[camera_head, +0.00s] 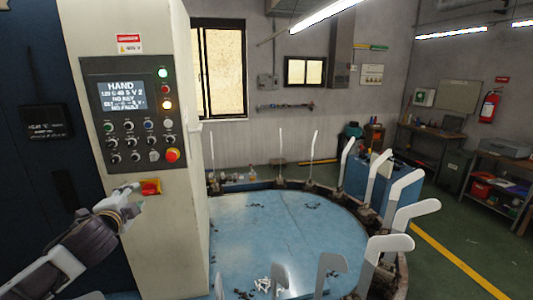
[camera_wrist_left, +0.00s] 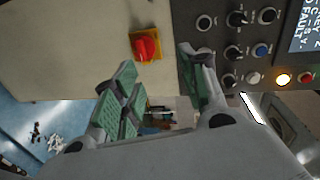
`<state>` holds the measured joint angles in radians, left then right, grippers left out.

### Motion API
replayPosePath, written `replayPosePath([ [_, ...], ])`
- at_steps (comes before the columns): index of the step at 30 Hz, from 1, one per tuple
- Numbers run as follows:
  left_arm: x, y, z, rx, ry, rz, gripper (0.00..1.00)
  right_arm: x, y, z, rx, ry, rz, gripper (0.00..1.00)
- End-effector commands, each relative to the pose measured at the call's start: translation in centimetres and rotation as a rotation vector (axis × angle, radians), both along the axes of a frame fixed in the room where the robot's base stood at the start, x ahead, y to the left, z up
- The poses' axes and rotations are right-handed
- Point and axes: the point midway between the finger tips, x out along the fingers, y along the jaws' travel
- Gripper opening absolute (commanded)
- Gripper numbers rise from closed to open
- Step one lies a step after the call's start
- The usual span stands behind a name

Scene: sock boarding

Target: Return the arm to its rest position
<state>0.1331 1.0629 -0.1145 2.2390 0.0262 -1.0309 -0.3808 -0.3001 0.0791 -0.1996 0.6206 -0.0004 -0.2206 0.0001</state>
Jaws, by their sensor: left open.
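My left gripper (camera_head: 128,199) is in front of the cream machine cabinet, just left of and below a red rotary switch on a yellow plate (camera_head: 151,187). In the left wrist view its two green-padded fingers (camera_wrist_left: 160,78) are spread apart with nothing between them. The red switch (camera_wrist_left: 147,47) shows beyond the fingertips there; I cannot tell the exact gap. My left arm (camera_head: 85,242) reaches in from the lower left. My right gripper is in neither view.
The control panel (camera_head: 128,110) with a lit screen and several buttons is above the gripper. A round blue table (camera_head: 285,225) ringed by upright white sock forms (camera_head: 405,187) stands to the right. Small dark and white bits lie on it. Open green floor (camera_head: 470,245) is at the far right.

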Motion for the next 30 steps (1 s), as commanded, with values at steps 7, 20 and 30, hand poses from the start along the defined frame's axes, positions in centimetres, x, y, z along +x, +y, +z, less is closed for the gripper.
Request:
replayPosePath([
  [7,-2.3,-2.5,-7.7,-0.184,0.114,0.038,0.42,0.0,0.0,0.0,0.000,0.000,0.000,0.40],
  [20,-8.4,-7.0,-18.8,-0.480,0.313,0.148,0.42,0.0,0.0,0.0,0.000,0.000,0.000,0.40],
  [30,-14.6,-10.6,-25.5,-0.700,0.471,0.272,0.42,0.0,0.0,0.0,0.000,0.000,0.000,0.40],
])
